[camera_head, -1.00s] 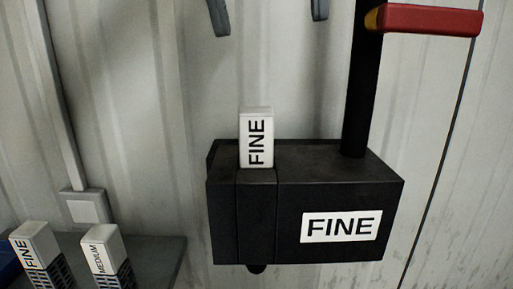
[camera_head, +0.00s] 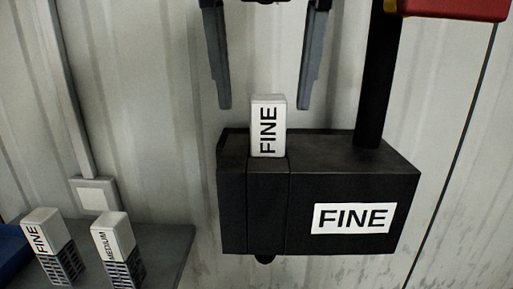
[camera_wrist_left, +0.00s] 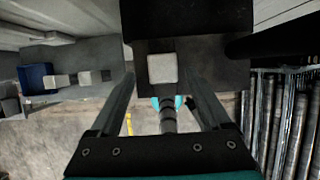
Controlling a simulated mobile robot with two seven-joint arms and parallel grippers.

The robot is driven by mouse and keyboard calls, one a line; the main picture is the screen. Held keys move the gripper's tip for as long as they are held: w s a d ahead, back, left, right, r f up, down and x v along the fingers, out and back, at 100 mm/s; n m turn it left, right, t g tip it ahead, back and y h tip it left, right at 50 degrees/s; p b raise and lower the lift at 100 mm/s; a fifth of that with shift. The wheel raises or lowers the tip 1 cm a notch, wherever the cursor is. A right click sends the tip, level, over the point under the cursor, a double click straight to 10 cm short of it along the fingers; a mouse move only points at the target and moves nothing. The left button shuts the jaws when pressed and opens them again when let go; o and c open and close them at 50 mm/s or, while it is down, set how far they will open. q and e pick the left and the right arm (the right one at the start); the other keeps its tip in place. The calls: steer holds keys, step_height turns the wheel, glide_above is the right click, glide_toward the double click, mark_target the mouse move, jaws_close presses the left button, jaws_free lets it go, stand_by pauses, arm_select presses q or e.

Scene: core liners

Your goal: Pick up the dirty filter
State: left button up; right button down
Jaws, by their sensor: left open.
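A white filter labelled FINE (camera_head: 268,126) stands upright out of the top of a black box (camera_head: 405,190), which has a FINE label on its front. Its lower part is hidden inside the box. My left gripper (camera_head: 265,106) is open and empty, with one finger to each side of the filter and the tips near the height of its top, not touching it. In the left wrist view, the filter's white top (camera_wrist_left: 162,68) shows between the open fingers. My right gripper is not in view.
A FINE filter (camera_head: 42,232) and a MEDIUM filter (camera_head: 114,235) stand on a grey shelf (camera_head: 172,245) at lower left, beside a blue container (camera_head: 10,250). A black post (camera_head: 371,100) with a red part (camera_head: 455,8) rises right of my left gripper.

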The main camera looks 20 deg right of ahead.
mark_target(267, 153)
arm_select(q)
steer(key=x, duration=0.2)
steer(key=p+x, duration=0.1)
steer(key=x, duration=0.1)
steer(key=shift+w+d+f, duration=0.15)
steer(key=shift+d+f, duration=0.1)
steer(key=shift+f, duration=0.05)
jaws_close()
stand_by(0.4)
